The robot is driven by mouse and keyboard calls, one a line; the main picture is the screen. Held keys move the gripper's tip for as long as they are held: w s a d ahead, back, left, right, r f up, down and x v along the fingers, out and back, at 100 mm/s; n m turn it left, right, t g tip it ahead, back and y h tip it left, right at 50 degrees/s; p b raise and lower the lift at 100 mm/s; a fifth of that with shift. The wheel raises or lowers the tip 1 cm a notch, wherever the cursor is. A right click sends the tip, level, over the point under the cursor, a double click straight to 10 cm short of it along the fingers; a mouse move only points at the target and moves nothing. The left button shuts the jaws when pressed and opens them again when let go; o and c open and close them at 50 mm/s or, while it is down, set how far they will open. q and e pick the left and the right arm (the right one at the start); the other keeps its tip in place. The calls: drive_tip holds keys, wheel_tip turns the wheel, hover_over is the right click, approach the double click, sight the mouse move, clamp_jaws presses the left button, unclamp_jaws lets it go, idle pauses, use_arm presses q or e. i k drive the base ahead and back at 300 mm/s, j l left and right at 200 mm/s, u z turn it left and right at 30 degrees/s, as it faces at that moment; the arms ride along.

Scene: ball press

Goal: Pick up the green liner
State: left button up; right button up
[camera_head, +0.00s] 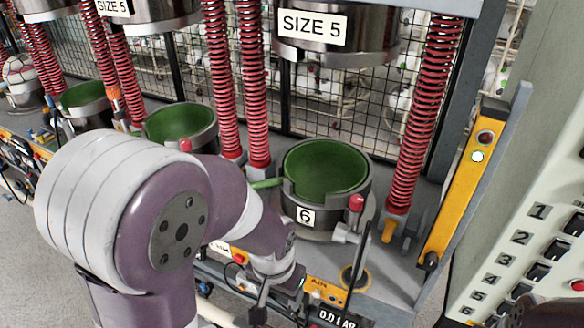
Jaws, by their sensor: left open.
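A green liner (326,172) sits inside a round metal cup marked 6 (312,222) at the centre right. Its inner wall and floor show, and a green edge pokes out at the cup's left side. My left arm comes in from the lower left and its left gripper (280,303) points down in front of and below the cup, apart from the liner. The jaws are open and look empty; they are small and partly lost against the machine's front. No right gripper can be made out.
More cups with green liners (180,122) stand to the left. A metal press head marked SIZE 5 (335,45) hangs above the cup. Red springs (255,80) flank it. A yellow button post (470,170) and a numbered switch panel (530,235) stand at the right.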

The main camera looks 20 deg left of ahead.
sight(316, 170)
drive_tip(key=u, duration=0.6)
drive_tip(key=i+j, duration=0.2)
drive_tip(key=j, duration=0.2)
drive_tip(key=i+j, duration=0.25)
drive_tip(key=j, duration=0.15)
drive_tip(key=i+j+z, duration=0.1)
drive_tip(key=i+j, duration=0.15)
drive_tip(key=i, duration=0.05)
